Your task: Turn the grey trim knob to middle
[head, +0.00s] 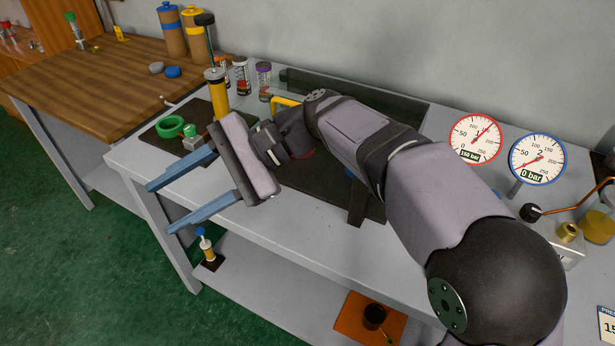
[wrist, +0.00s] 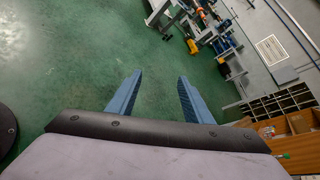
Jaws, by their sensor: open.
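My gripper (head: 160,208) is open and empty. It hangs over the left front edge of the grey bench, with its two blue fingers pointing left. In the wrist view my gripper (wrist: 160,76) has its fingers apart, with green floor behind them. I cannot make out a grey trim knob for certain; my arm hides much of the bench middle. That gauge is labelled 0 bar. A red-rimmed gauge (head: 475,139) beside it is labelled 150 bar.
A green ring (head: 170,127) and a yellow cylinder (head: 217,92) stand on the bench behind my gripper. Several small jars are near the back. A lower shelf holds an orange tray (head: 352,322).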

